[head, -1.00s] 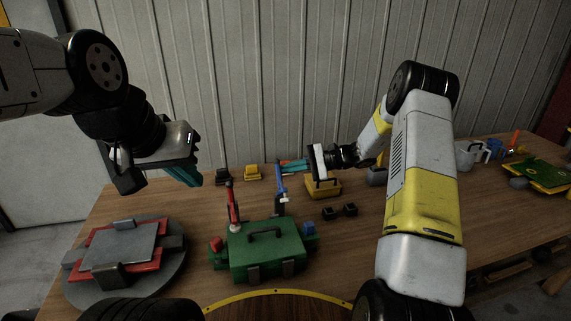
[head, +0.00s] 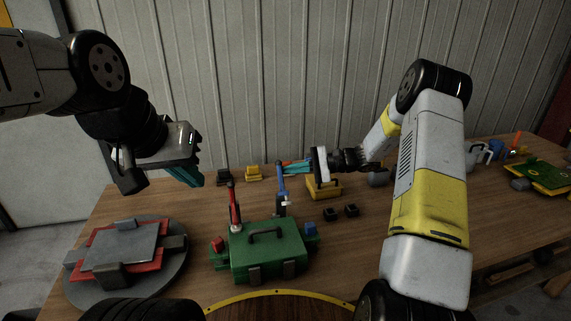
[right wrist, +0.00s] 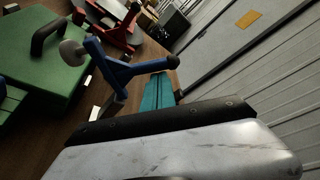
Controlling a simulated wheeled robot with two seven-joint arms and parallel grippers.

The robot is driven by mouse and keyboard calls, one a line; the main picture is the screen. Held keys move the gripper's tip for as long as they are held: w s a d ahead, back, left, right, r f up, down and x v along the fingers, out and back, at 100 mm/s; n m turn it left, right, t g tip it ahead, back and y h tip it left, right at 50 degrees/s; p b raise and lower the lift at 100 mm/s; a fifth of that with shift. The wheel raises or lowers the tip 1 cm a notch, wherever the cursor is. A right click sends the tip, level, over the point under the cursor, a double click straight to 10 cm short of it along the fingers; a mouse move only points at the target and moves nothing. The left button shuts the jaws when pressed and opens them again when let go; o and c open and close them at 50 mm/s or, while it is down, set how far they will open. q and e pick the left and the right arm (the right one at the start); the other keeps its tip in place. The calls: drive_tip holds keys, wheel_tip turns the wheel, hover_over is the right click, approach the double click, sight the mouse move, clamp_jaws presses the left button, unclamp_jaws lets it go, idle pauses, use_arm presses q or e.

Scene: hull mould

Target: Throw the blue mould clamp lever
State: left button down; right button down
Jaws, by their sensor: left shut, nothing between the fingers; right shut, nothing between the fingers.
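The blue clamp lever (head: 282,182) stands upright at the back right of the green mould (head: 266,252). In the right wrist view the blue lever (right wrist: 107,68) shows as a branched bar with a pale round pad and a dark rounded tip. My right gripper (head: 289,167) is shut and empty, with teal fingers pointing left close to the lever's top. In the right wrist view its fingers (right wrist: 157,92) lie just right of the lever; I cannot tell whether they touch. My left gripper (head: 196,180) is shut and empty, above the table at the left.
A red lever (head: 233,208) stands upright at the mould's left. A round grey stand (head: 172,286) with red and grey plates is at the left. A yellow box (head: 326,188) sits behind my right gripper. Small black blocks (head: 331,214) lie right of the mould.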

drive_tip(key=shift+s+d+r+n+t, duration=0.15)
drive_tip(key=shift+s+n+t, duration=0.25)
drive_tip(key=shift+s+n, duration=0.55)
drive_tip(key=s+n, duration=0.1)
drive_tip(key=s+n+y, duration=0.1)
drive_tip(key=n, duration=0.1)
drive_tip(key=shift+d+f+y, duration=0.2)
drive_tip(key=shift+d+y, duration=0.05)
drive_tip(key=shift+y, duration=0.05)
drive_tip(key=shift+s+f, duration=0.1)
drive_tip(key=shift+s, duration=0.3)
drive_tip(key=shift+d, duration=0.15)
approach(281, 177)
drive_tip(key=shift+s+d+f, duration=0.1)
drive_tip(key=shift+s+d, duration=0.5)
